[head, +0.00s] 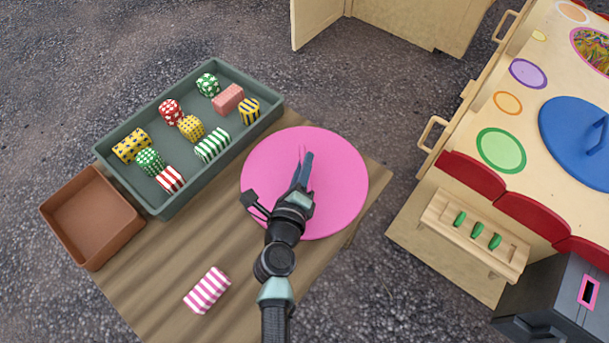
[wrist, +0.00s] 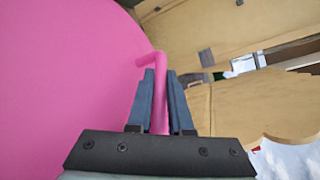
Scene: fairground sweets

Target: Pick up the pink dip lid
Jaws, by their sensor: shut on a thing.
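The pink dip lid (head: 338,185) is a large flat round disc at the right end of the wooden table, overlapping the table's edge. My gripper (head: 305,158) is over the middle of the lid in the head view. In the wrist view the lid (wrist: 60,80) fills the left side. Its bent pink handle (wrist: 157,62) stands between the two blue fingers of my gripper (wrist: 160,85), which are shut on it. My gripper and arm hide part of the lid in the head view. I cannot tell whether the lid touches the table.
A green tray (head: 190,133) of several patterned sweets and an empty brown box (head: 92,217) are at the left. A pink-striped sweet (head: 207,290) lies on the table (head: 150,285). A wooden stall (head: 460,235) with a blue lid (head: 575,130) is at the right, across a gap.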

